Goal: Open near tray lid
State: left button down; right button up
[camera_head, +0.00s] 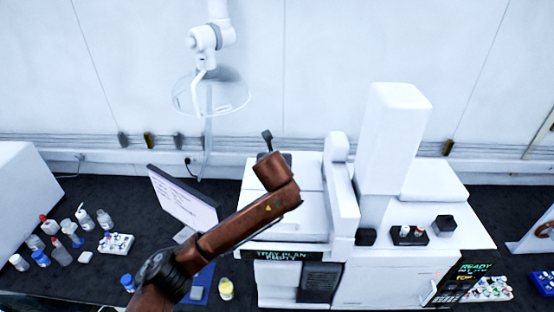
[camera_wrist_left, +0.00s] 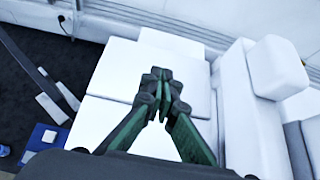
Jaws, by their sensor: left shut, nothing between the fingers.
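The white instrument has two flat white tray lids on its left part. The near tray lid (camera_head: 309,221) lies flat and looks closed, partly hidden by my left arm. It also shows in the left wrist view (camera_wrist_left: 105,122). The far tray lid (camera_head: 307,170) lies flat behind it. My left gripper (camera_wrist_left: 164,92) is over the lids near the seam between them, its dark fingertips together and empty. I cannot tell whether they touch a lid. In the head view the fingers are mostly hidden behind my brown wrist. My right gripper is not in view.
A white raised block (camera_head: 342,195) and a tall white tower (camera_head: 392,135) stand right of the lids. A monitor (camera_head: 184,199) stands to the left, with several bottles and a vial rack (camera_head: 116,243). A yellow-filled bottle (camera_head: 226,289) stands in front. A clear hood (camera_head: 210,93) hangs behind.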

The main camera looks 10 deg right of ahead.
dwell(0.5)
pick_arm(q)
jog(key=v, duration=1.2)
